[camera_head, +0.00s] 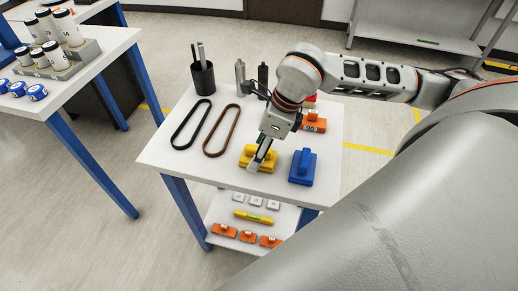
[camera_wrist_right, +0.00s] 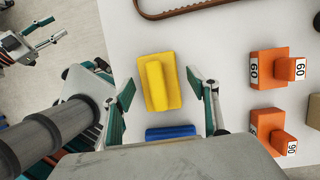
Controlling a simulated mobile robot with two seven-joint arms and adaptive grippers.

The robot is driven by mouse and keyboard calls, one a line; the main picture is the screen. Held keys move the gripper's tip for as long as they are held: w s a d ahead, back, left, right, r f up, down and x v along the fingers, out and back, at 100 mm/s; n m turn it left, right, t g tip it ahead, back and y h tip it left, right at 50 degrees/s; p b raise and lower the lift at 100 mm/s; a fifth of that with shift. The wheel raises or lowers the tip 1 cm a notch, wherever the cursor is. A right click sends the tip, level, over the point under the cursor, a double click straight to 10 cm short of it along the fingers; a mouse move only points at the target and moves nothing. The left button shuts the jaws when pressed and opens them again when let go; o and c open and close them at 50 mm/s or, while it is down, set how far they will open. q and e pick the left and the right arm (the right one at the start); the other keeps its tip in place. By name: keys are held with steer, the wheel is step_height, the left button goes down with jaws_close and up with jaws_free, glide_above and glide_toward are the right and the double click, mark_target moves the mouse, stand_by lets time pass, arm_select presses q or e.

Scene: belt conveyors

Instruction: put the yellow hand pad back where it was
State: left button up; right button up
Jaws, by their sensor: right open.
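The yellow hand pad (camera_head: 245,152) lies on the white table top, flat base down with its raised bar handle up. My right gripper (camera_head: 258,161) is over it and hides part of it in the head view. In the right wrist view the pad (camera_wrist_right: 149,92) shows whole between the two spread, open fingers of the right gripper (camera_wrist_right: 161,76), with gaps on both sides. I cannot tell how far above the pad the fingertips are. My left gripper (camera_wrist_right: 47,32) shows at the upper left of the wrist view, open and empty, away from the table.
A blue hand pad (camera_head: 302,167) lies to the right of the yellow one. Orange blocks (camera_wrist_right: 268,67) labelled with numbers stand nearby. Two belts (camera_head: 222,130) and a black cup (camera_head: 203,77) are at the table's left and back. A lower shelf (camera_head: 222,213) holds small parts.

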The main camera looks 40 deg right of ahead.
steer(key=v, duration=1.2)
steer(key=shift+r, duration=0.2)
steer(key=shift+a, duration=0.1)
